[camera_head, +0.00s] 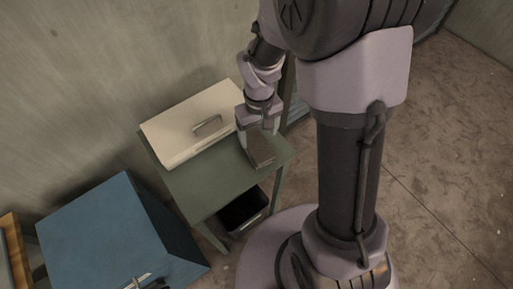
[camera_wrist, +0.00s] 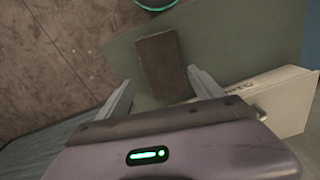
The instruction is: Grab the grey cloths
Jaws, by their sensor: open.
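The grey cloths (camera_head: 259,152) look like a flat, folded, brownish-grey rectangular stack on the green table (camera_head: 205,190), near its right corner. In the wrist view the cloths (camera_wrist: 161,63) lie between and beyond my two fingertips. My gripper (camera_head: 257,133) is open and points down over the table, at the near end of the cloths. In the wrist view my gripper (camera_wrist: 160,76) has one finger to each side of the cloths, with a gap on both sides. How far the fingertips are above the tabletop I cannot tell.
A cream box with a handle (camera_head: 190,128) stands at the back of the table, left of my gripper; its side shows in the wrist view (camera_wrist: 283,103). A dark bin (camera_head: 243,210) sits under the table. A blue cabinet (camera_head: 115,238) stands at the lower left.

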